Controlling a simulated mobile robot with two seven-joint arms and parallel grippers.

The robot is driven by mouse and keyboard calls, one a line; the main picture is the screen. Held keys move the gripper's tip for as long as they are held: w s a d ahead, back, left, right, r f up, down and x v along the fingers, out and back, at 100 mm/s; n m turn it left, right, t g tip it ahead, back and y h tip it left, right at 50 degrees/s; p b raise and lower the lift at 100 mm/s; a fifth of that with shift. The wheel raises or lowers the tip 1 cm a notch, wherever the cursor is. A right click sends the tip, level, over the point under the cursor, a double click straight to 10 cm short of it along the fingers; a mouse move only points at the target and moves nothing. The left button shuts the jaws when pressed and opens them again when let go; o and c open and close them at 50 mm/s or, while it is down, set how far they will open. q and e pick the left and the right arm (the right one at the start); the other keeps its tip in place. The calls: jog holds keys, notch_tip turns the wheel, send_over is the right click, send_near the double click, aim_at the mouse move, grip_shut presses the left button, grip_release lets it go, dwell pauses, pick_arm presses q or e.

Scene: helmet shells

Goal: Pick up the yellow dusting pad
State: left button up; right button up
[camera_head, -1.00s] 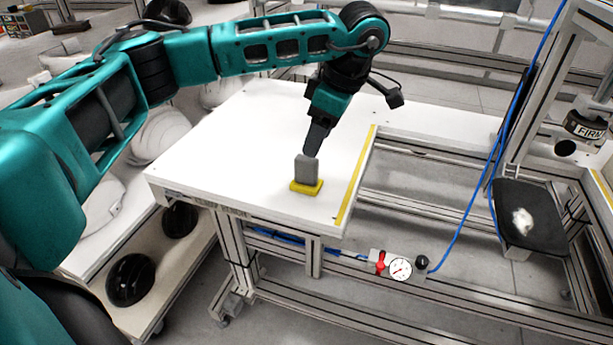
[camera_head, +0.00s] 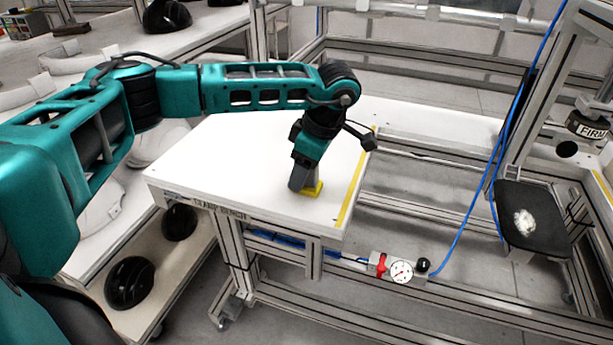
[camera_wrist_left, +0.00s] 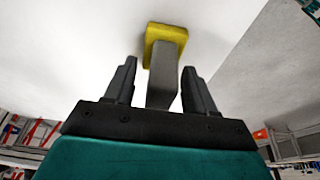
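The yellow dusting pad (camera_head: 314,190) lies on the white table (camera_head: 210,160) near its front right corner. Its upright grey handle shows between the fingers in the left wrist view, where the yellow pad (camera_wrist_left: 166,36) lies beyond it. My left gripper (camera_head: 300,187) is over the pad and hides most of the handle in the head view. In the left wrist view the left gripper's fingers (camera_wrist_left: 158,80) are open, one on each side of the handle, with gaps visible on both sides. My right gripper is not in view.
A yellow strip (camera_head: 352,185) runs along the table's right edge. A red valve and gauge (camera_head: 400,270) sit on the frame below. A black tray (camera_head: 532,215) with a white lump stands at the right. Black helmet shells (camera_head: 130,283) rest on a lower shelf at left.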

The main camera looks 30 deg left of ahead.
pick_arm(q)
grip_shut()
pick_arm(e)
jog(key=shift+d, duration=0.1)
pick_arm(q)
jog(key=shift+r, duration=0.1)
notch_tip(320, 180, up, 20)
jog(key=p, duration=0.3)
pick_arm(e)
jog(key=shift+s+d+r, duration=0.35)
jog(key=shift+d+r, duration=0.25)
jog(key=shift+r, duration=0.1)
pick_arm(q)
jog(key=shift+c, duration=2.3)
grip_release()
jog(key=c, duration=0.4)
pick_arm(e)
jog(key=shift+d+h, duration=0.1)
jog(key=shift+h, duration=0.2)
